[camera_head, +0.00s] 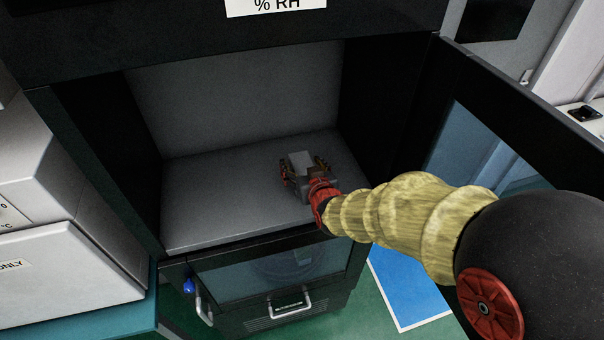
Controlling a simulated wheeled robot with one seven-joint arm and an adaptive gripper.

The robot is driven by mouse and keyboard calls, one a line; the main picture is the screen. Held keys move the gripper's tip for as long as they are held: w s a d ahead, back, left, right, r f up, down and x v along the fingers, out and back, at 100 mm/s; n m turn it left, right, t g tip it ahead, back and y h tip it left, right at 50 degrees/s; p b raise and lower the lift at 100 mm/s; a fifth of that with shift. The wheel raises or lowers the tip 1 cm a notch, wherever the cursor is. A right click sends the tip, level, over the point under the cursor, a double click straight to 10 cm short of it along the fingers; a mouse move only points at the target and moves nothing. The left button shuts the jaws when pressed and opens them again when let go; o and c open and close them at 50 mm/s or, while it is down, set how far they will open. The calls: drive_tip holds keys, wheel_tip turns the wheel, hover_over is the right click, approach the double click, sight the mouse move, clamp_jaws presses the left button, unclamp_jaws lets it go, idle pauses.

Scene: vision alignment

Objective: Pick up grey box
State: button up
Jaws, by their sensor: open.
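The grey box (301,161) sits on the grey shelf (225,195) inside an open dark cabinet. My gripper (306,168) is at the box, with one orange-brown finger on its left side and one on its right. The fingers are open around the box. I cannot tell whether they touch it. The near part of the box is partly hidden by my gripper and its red wrist.
The cabinet door (470,125) with a glass pane stands open at the right, beside my arm. A shut lower compartment (290,308) with handles lies below the shelf. White equipment (65,250) stands at the left. The shelf is clear left of the box.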

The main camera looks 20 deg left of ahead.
drive_tip(key=shift+c, duration=0.9)
drive_tip(key=c, duration=1.1)
drive_tip(key=shift+c, duration=0.4)
